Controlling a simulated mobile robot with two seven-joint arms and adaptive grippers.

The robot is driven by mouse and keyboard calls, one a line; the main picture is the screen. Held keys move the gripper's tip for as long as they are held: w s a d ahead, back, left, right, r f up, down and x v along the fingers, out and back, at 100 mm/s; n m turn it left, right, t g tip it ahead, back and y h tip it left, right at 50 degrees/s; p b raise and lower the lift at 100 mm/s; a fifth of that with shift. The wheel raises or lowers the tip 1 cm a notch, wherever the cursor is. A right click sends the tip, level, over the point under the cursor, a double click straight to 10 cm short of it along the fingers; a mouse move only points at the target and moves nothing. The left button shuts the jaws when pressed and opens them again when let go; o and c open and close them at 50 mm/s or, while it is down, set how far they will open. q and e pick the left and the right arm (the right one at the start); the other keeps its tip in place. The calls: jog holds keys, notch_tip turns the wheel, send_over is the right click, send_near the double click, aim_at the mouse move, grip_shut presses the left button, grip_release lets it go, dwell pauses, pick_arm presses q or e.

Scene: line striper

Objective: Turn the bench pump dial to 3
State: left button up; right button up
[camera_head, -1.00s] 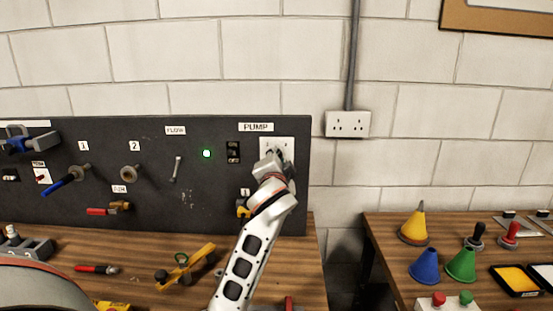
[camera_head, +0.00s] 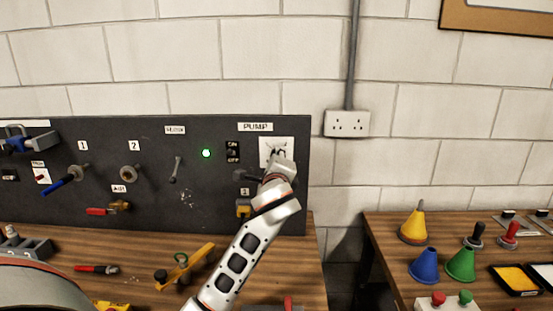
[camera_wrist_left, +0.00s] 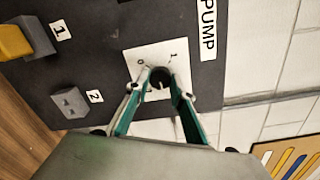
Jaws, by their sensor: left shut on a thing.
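The pump dial is a black knob (camera_wrist_left: 160,78) on a white plate (camera_wrist_left: 143,56) below the PUMP label. In the head view the plate (camera_head: 265,143) sits at the right end of the dark panel. My left gripper (camera_wrist_left: 159,85) has its two green-sided fingers on either side of the knob and is shut on it. In the head view the gripper (camera_head: 278,153) covers the knob and the plate's lower part. Marks that look like 0 and 1 show on the plate, but the other marks and the pointer cannot be read. My right gripper is not in view.
The dark panel (camera_head: 215,205) also carries an on/off switch (camera_head: 232,152), a lit green lamp (camera_head: 206,154), a flow lever (camera_head: 176,169) and several valves. A yellow-handled tool (camera_head: 186,268) lies on the wooden bench. A wall socket (camera_head: 347,123) is right of the panel.

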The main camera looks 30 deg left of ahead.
pick_arm(q)
jog(key=shift+m, duration=4.7)
jog(key=shift+f, duration=0.1)
jog(key=o, duration=1.1)
jog(key=shift+o, duration=0.2)
jog(key=v, duration=1.2)
